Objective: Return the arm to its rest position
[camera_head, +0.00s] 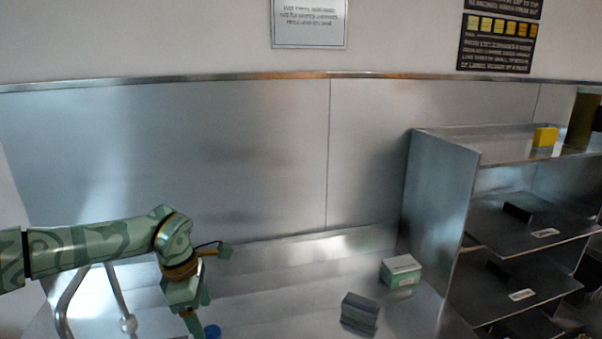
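My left arm (95,248), green with a camouflage pattern, reaches in from the left edge over the steel counter. Its wrist bends downward, and my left gripper (196,318) points down near the bottom edge of the picture. A small blue round thing (212,332) shows right beside the fingers, cut off by the bottom edge. I cannot tell whether the gripper touches or holds it. The fingertips are partly hidden, so their opening is unclear. My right arm and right gripper are out of view.
A green and white box (401,271) and a dark grey block (360,312) stand on the counter to the right. A steel shelf unit (438,190) rises at the right, with a yellow block (545,137) on top. A bent metal pipe (66,300) stands at left.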

